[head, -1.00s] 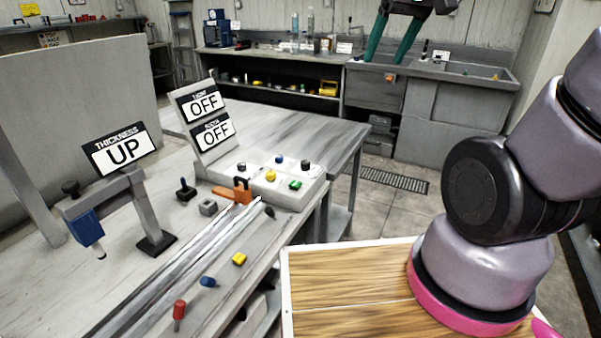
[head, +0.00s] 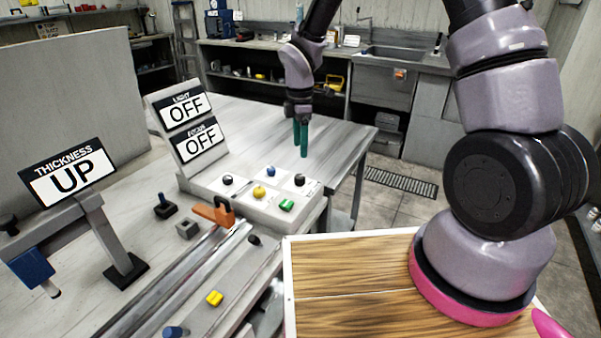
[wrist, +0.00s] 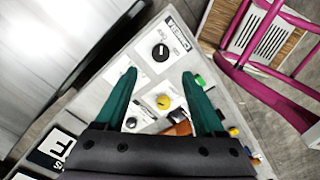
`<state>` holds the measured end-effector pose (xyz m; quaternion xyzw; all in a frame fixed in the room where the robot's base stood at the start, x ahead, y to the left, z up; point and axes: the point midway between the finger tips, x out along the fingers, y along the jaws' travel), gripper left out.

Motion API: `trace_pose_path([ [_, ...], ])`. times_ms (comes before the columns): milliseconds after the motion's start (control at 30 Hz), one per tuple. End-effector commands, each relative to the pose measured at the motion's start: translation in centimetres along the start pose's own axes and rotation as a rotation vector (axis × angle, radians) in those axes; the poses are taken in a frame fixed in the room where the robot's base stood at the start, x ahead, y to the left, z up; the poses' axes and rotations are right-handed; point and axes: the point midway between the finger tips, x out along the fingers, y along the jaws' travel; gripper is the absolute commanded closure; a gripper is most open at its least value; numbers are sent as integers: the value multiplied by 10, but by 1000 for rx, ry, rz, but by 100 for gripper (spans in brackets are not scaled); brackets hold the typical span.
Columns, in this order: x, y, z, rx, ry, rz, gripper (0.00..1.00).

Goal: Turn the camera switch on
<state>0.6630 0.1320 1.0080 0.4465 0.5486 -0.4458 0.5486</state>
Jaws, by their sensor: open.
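A pale control panel (head: 240,200) on the bench carries several coloured controls. The round black knob (head: 299,180) at its right corner shows in the wrist view (wrist: 160,52) beside a label that seems to read CAMERA (wrist: 177,22); its setting is too small to tell. My gripper (head: 301,153), with teal fingers pointing down, is above and behind that knob, apart from it. In the wrist view my gripper (wrist: 160,74) is open and empty, the knob lying ahead between the fingertip lines. The yellow knob (head: 259,192) and green switch (head: 286,205) sit close by.
Signs above the panel read LIGHT OFF (head: 185,109) and FOCUS OFF (head: 200,141). Another black knob (head: 227,180) and a blue one (head: 270,171) share the panel. An orange clamp (head: 213,214) stands at its front left.

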Motion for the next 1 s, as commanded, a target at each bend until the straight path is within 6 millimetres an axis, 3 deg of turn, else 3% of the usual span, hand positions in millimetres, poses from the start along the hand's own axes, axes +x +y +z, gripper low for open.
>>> trace_pose_path([
  [500,87,-1,1,3,-1,-4,29],
  [700,100,-1,1,5,-1,-2,29],
  [967,101,-1,1,5,-1,-1,29],
  [1000,101,-1,1,5,-1,-1,40],
])
